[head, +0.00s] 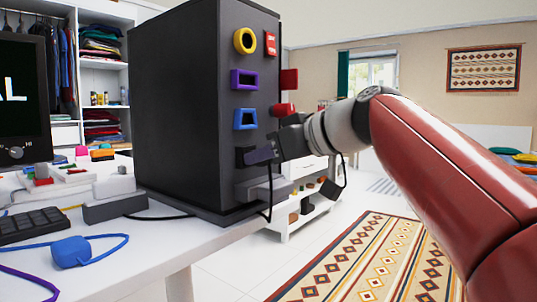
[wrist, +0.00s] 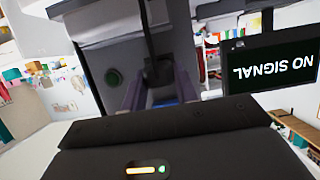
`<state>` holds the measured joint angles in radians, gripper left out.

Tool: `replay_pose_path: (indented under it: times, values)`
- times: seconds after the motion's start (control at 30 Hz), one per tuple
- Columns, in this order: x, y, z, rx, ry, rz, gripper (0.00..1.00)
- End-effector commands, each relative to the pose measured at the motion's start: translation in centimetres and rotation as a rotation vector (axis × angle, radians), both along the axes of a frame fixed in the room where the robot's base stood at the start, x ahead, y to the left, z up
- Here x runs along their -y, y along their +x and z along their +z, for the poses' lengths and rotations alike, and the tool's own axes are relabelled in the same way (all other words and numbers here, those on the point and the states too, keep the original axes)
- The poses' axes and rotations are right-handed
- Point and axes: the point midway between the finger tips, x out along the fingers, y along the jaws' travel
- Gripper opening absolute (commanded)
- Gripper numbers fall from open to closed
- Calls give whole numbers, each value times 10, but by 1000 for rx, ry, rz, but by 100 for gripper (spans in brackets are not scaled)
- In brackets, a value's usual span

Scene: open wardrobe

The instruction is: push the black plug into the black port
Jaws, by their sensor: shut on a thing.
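My gripper (head: 275,150) is at the right-hand side of the port face of the black tower (head: 178,105), low down, beneath the blue port (head: 245,119). It is shut on the black plug (head: 259,155), whose black cable hangs down below it. The plug's front is close to the black port (head: 241,158); whether they touch or the plug is partly in, I cannot tell. In the wrist view the dark plug and its cable (wrist: 152,65) show between the two fingers; the port is hidden there.
Purple (head: 245,79), yellow (head: 245,41) and red (head: 270,44) ports are higher on the tower. A grey block (head: 263,188) juts out just below my gripper. A blue plug (head: 71,251) with its cable lies on the white table. A monitor (head: 24,90) stands at left.

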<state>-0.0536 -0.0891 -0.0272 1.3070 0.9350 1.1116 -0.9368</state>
Motion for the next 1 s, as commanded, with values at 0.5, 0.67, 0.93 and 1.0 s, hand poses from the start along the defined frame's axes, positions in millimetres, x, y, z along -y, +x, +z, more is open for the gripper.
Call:
replay_pose_path:
  times: [0.5,0.67,0.93,1.0]
  values:
    - [1,-1,1,2,1,0,55]
    - [16,-12,8,5,2,-2,55]
    - [48,-38,23,4,2,-1,55]
    - [52,-41,25,3,2,-1,55]
